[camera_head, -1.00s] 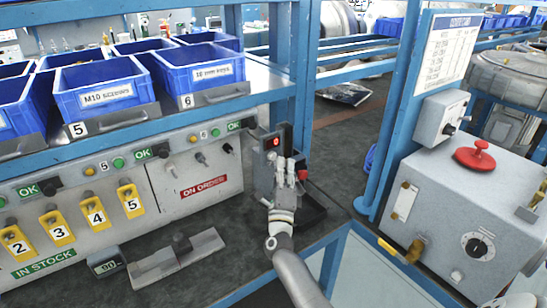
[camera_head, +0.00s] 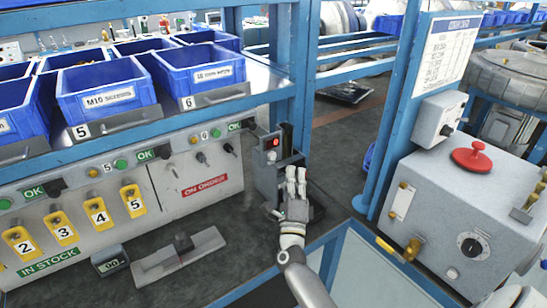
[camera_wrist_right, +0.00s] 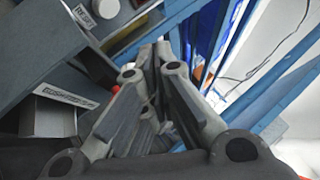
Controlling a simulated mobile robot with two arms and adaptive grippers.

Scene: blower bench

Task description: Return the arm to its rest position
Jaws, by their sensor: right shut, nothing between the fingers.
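My right gripper (camera_head: 297,180) is at the right end of the bench in the head view, in front of a small grey device with a red display (camera_head: 271,143). Its fingers point away from me, together and empty. The right wrist view also shows the shut fingers (camera_wrist_right: 157,55), with nothing between them. My right arm comes in from the bottom of the head view. My left gripper is not in view.
Blue bins (camera_head: 106,90) stand on a shelf over a panel with yellow numbered tags (camera_head: 98,212). A grey fixture (camera_head: 180,255) and a small black display (camera_head: 110,260) lie on the bench (camera_head: 228,222). A grey box with a red knob (camera_head: 472,160) stands right.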

